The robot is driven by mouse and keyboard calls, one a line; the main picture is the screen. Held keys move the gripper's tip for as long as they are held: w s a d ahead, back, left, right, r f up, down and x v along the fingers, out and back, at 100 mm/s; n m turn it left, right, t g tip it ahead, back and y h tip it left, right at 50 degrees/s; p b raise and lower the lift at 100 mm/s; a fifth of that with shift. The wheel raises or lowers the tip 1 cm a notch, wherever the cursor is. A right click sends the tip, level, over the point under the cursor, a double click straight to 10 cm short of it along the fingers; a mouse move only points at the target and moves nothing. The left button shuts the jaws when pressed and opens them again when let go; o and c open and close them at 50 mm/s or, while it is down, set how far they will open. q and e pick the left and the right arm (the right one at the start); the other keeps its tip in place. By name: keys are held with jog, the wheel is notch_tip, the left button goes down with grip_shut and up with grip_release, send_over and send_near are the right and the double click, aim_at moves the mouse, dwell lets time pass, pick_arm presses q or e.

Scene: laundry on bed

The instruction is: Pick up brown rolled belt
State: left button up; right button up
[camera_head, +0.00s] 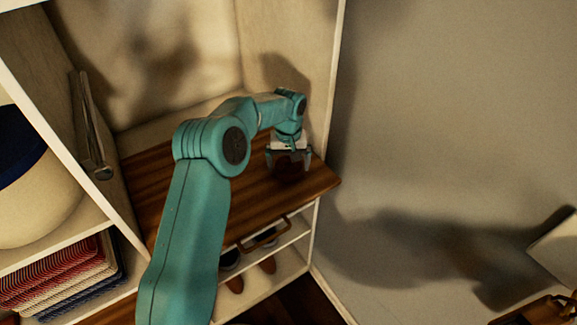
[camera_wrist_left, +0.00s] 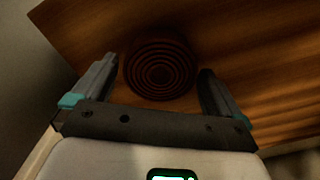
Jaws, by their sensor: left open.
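The brown rolled belt (camera_wrist_left: 158,70) shows in the left wrist view as a dark coil with round rings, lying on a brown wooden shelf top (camera_wrist_left: 265,55). My left gripper (camera_wrist_left: 155,85) is open, with one finger on each side of the coil in that view. I cannot tell whether the fingers touch it. In the head view my left gripper (camera_head: 289,160) points down over the right end of the wooden top (camera_head: 240,205). The belt is a dark shape (camera_head: 288,165) there, mostly hidden by the gripper. My right gripper is not in view.
White cabinet walls (camera_head: 300,60) stand behind and beside the wooden top. A drawer handle (camera_head: 263,238) juts out below its front edge, above shoes (camera_head: 266,265). Folded striped cloths (camera_head: 60,275) and a pale rounded basket (camera_head: 40,195) sit at left.

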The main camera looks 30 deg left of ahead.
pick_arm(q)
jog(key=c, duration=1)
